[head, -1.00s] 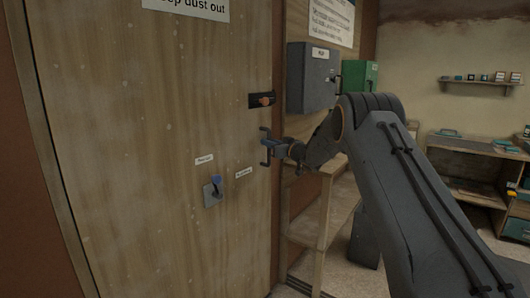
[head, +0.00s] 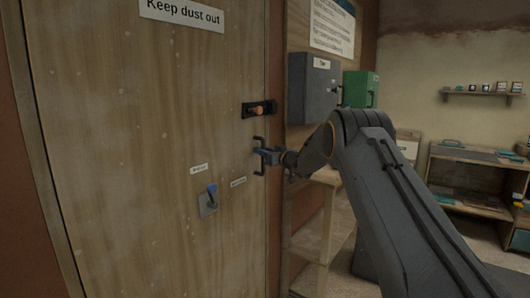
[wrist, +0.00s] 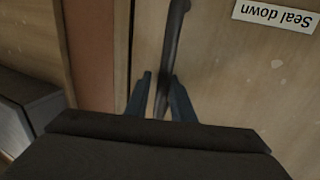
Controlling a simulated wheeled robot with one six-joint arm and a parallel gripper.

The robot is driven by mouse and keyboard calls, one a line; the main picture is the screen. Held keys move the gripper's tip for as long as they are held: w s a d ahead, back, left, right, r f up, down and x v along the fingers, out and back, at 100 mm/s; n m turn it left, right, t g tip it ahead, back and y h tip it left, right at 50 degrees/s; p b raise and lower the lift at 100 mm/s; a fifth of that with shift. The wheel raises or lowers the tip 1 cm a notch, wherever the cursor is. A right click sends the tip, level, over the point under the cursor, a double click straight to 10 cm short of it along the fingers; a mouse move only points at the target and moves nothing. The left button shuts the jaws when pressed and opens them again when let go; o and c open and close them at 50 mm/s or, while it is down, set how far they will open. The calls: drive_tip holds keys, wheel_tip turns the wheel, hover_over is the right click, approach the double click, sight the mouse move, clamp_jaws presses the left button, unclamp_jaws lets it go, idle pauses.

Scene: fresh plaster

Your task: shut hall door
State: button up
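The hall door (head: 140,150) is a tall wooden panel filling the left of the head view. It looks nearly flush with its frame; the wrist view shows a thin dark gap along its edge. A dark upright pull handle (head: 257,148) sits near its right edge. My gripper (head: 266,157) is at this handle. In the wrist view, the two blue fingers (wrist: 160,90) stand on either side of the handle bar (wrist: 172,35), with a gap showing on the left. A black latch (head: 258,109) with an orange knob is above. A blue-tipped lever (head: 209,199) is below left.
A grey box (head: 313,85) and a green box (head: 360,89) hang on the wall right of the door. A wooden shelf stand (head: 318,235) is below them, close to my arm. A bench (head: 475,155) stands at the back right.

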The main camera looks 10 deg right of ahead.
drive_tip(key=shift+s+a+r, duration=0.1)
drive_tip(key=shift+a+r, duration=0.05)
drive_tip(key=shift+a, duration=0.3)
drive_tip(key=v, duration=0.8)
drive_tip(key=shift+d+b, duration=0.3)
drive_tip(key=shift+d, duration=0.1)
drive_tip(key=s+d+f+m+g+h+p, duration=0.1)
drive_tip(key=s+d+f+m+g+h, duration=0.15)
drive_tip(key=s, duration=0.65)
drive_tip(key=s+d+f+m+g+h, duration=0.1)
drive_tip(key=s+d+f+g+h, duration=0.2)
drive_tip(key=s, duration=0.5)
drive_tip(key=s+d+f+m+g+h+p, duration=0.1)
drive_tip(key=s+d+f+m+g+h, duration=0.25)
drive_tip(key=s, duration=0.55)
drive_tip(key=s+a+f+g, duration=0.1)
drive_tip(key=s+f+g, duration=0.1)
drive_tip(key=s, duration=0.9)
drive_tip(key=s+a+f+g, duration=0.1)
drive_tip(key=s+f+g, duration=0.1)
drive_tip(key=s, duration=1)
drive_tip(key=s+a+f+n+g, duration=0.1)
drive_tip(key=s+f+g, duration=0.1)
drive_tip(key=s, duration=0.9)
drive_tip(key=shift+s+a+f+g+p, duration=0.25)
drive_tip(key=shift+a+f+g+p, duration=0.1)
drive_tip(key=shift+f, duration=0.1)
